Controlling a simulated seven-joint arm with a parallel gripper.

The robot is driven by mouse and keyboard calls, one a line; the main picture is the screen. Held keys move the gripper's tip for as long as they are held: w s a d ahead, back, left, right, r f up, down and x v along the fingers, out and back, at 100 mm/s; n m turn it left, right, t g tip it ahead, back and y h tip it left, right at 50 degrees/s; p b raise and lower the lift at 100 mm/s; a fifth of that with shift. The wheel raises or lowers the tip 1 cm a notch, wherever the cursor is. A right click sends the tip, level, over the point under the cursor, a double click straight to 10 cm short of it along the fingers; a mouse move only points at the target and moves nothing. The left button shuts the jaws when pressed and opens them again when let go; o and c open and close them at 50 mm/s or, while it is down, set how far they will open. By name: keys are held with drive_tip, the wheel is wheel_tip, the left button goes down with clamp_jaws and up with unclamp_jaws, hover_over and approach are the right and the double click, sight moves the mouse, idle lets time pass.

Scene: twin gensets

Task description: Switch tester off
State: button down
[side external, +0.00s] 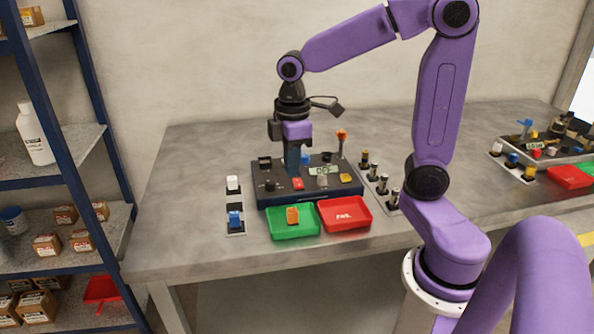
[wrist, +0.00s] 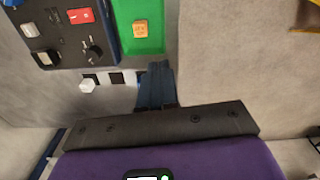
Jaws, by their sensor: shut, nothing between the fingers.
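The tester (side external: 330,190) is a dark blue box with a grey top on the table; part of it shows at the upper left of the wrist view (wrist: 60,47). Its small display (side external: 323,170) seems to read "OFF", though the letters are small. A red rocker switch (side external: 298,184) sits near its front edge and also shows in the wrist view (wrist: 80,16). A black knob (side external: 270,185) is left of it. My gripper (side external: 291,174) points down over the tester, shut and empty, close behind the red switch. Contact cannot be told. The wrist view shows the shut fingers (wrist: 157,66).
A green tray (side external: 281,232) holding an orange block (side external: 292,215) and a red tray (side external: 345,214) stand before the tester. A holder strip (side external: 236,206) is left; metal-topped plugs (side external: 376,174) stand right. A second unit (side external: 546,148) is farther right. The table's left part is clear.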

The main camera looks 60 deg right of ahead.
drive_tip(key=w+d, duration=0.5)
drive_tip(key=r+m, duration=0.2)
hover_over(297, 180)
drive_tip(key=shift+d+f, duration=0.1)
drive_tip(key=shift+f, duration=0.05)
wheel_tip(297, 180, down, 14)
idle(0.5)
drive_tip(key=shift+f, duration=0.1)
drive_tip(key=shift+w+f+g, duration=0.1)
drive_tip(key=shift+g, duration=0.2)
